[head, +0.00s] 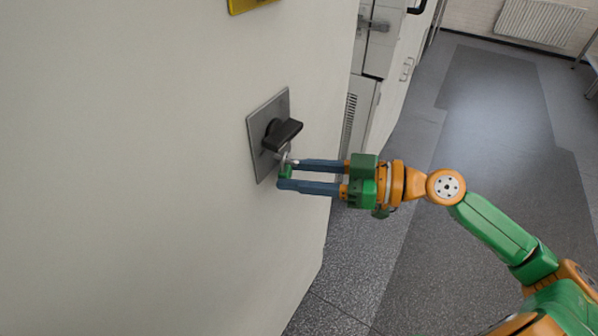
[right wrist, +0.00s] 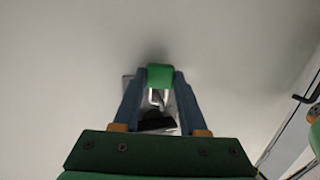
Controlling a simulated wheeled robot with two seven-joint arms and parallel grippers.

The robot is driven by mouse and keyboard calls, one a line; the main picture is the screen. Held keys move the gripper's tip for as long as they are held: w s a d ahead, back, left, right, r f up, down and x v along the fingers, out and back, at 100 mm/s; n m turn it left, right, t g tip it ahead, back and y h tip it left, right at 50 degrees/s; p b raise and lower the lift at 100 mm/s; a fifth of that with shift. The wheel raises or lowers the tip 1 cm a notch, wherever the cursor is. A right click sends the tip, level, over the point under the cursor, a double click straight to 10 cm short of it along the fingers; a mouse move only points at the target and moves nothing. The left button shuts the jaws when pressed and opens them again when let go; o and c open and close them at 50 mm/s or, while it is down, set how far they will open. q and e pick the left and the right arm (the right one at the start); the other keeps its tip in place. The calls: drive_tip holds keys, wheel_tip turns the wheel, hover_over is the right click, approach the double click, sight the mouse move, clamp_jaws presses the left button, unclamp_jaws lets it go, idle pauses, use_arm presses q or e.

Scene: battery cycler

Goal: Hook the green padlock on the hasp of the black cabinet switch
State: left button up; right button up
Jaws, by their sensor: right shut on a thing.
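The black cabinet switch (head: 282,134) sits on a grey metal plate (head: 257,117) on the pale cabinet face. It also shows in the right wrist view (right wrist: 156,121), beyond the padlock's shackle. My right gripper (head: 282,174) is shut on the green padlock (head: 286,172), just below the switch handle. In the right wrist view the green padlock body (right wrist: 160,76) is between the two blue fingers, its silver shackle toward the switch. The shackle is at or very near the hasp; I cannot tell whether it passes through. My left gripper is not in view.
A yellow piece (head: 248,4) is on the cabinet face at the top. White cabinets with handles (head: 374,25) stand beyond the right edge of the cabinet face. The grey floor (head: 490,130) at the right is mostly clear, with a radiator (head: 538,22) at the back wall.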

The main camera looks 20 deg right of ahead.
drive_tip(key=o, duration=1.2)
